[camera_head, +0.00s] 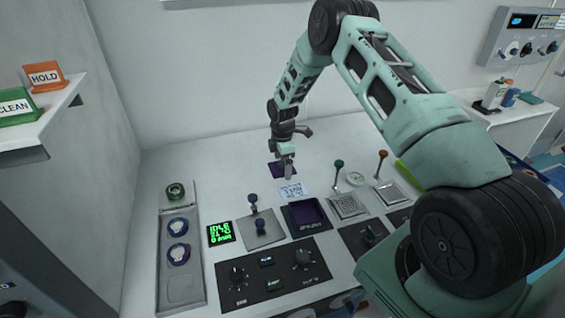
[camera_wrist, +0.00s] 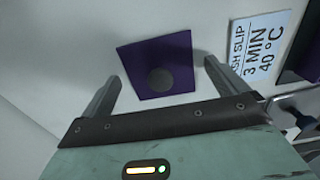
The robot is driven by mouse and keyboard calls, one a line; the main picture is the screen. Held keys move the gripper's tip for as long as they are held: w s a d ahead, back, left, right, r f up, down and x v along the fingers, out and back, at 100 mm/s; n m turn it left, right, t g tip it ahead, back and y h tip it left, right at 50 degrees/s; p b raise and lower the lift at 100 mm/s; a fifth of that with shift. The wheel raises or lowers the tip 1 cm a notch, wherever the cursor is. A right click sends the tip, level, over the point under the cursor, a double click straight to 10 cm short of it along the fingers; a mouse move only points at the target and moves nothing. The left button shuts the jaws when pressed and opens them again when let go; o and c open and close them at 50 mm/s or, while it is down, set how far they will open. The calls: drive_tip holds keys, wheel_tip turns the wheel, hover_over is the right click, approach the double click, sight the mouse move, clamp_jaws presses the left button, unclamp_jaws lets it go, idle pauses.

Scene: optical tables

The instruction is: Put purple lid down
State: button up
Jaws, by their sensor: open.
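The purple lid (camera_wrist: 140,62) is a flat square with a round dark knob (camera_wrist: 161,78) in its middle. It appears to lie on the white table top, behind the printed card (camera_head: 292,190). In the head view the purple lid (camera_head: 275,168) is partly hidden by my gripper (camera_head: 287,172). In the wrist view my gripper (camera_wrist: 161,72) is open, with one finger on each side of the lid. The fingers look apart from the knob, and nothing is held between them. I cannot tell the exact height of the fingertips above the table.
An open purple-lined well (camera_head: 306,214) sits in the table in front of the card. The table top (camera_head: 215,160) is clear to the left of the lid.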

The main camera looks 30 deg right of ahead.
sight(282, 163)
wheel_tip(282, 163, up, 12)
drive_tip(key=f+b, duration=0.1)
drive_tip(key=b, duration=0.3)
drive_tip(key=s+a+r+m, duration=0.1)
drive_tip(key=s+a+r, duration=0.25)
drive_tip(key=a, duration=0.35)
drive_tip(key=s+a+r, duration=0.2)
drive_tip(key=a+r, duration=0.2)
drive_tip(key=a, duration=0.3)
drive_tip(key=s+a+r+m, duration=0.2)
drive_tip(key=s+a+r, duration=0.1)
drive_tip(key=s+a, duration=0.65)
drive_tip(key=s+a+r+m, duration=0.25)
drive_tip(key=s+a, duration=0.35)
drive_tip(key=s, duration=0.7)
drive_tip(key=s+m, duration=0.1)
drive_tip(key=s, duration=1)
drive_tip(key=shift+s+d+y, duration=0.2)
drive_tip(key=shift+d+y, duration=0.05)
drive_tip(key=shift+y, duration=0.05)
